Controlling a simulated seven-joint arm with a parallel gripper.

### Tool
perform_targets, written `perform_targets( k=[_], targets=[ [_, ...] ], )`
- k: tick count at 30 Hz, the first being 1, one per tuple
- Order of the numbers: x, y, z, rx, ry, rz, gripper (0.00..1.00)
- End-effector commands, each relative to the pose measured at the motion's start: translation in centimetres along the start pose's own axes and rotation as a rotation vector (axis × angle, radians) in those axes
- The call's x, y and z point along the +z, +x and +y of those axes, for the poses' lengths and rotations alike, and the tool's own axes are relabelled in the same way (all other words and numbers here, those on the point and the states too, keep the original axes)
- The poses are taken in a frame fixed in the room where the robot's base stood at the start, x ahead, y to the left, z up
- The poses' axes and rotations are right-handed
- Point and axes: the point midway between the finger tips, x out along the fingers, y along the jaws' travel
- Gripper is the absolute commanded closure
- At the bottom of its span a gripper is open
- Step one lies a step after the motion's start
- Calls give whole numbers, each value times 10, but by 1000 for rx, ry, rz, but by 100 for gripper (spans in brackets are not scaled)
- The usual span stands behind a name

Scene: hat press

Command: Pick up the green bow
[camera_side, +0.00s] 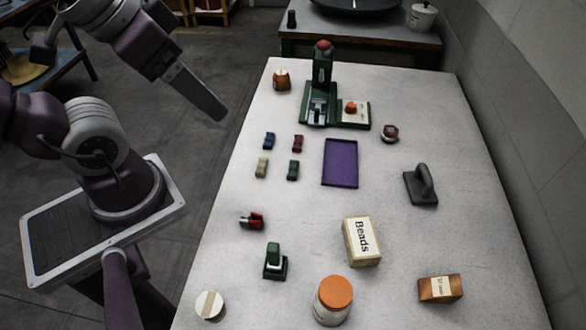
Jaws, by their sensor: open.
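The green bow (293,170) lies on the grey-white table (225,255), left of the purple tray. It is the near right one of a small cluster with a blue bow (269,141), a red bow (298,143) and a pale yellow bow (262,167). My gripper (212,106) is raised in the air at the upper left, apart from the bows. It is open and appears empty. It is seen nearly edge-on, so the gap between its fingers does not show.
The purple tray (340,163) looks empty. A dark green press (320,95) stands at the back. A dark grey handled block (421,187) is at right. The Beads box (362,242), an orange-lidded jar (333,300) and a small green stand (275,264) are nearer. The table around the bows is clear.

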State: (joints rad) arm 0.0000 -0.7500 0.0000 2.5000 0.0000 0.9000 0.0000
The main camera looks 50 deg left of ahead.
Motion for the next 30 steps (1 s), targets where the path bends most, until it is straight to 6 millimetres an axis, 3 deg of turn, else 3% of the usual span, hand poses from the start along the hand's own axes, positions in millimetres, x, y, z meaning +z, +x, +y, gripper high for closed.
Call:
perform_targets(
  k=[4,8,12,18,22,24,26,30],
  targets=[
    [-9,-13,0,0,0,5,25],
    [-27,-48,0,0,0,8,25],
    [-83,-32,-55,-202,-56,180,25],
    [-168,-35,-127,-436,-16,469,25],
    [-226,-39,-157,-505,126,673,25],
    [-249,-33,-160,-468,243,764,25],
    [-259,-23,-155,-386,347,814,25],
    [-245,6,-129,-111,506,832,25]
  ],
)
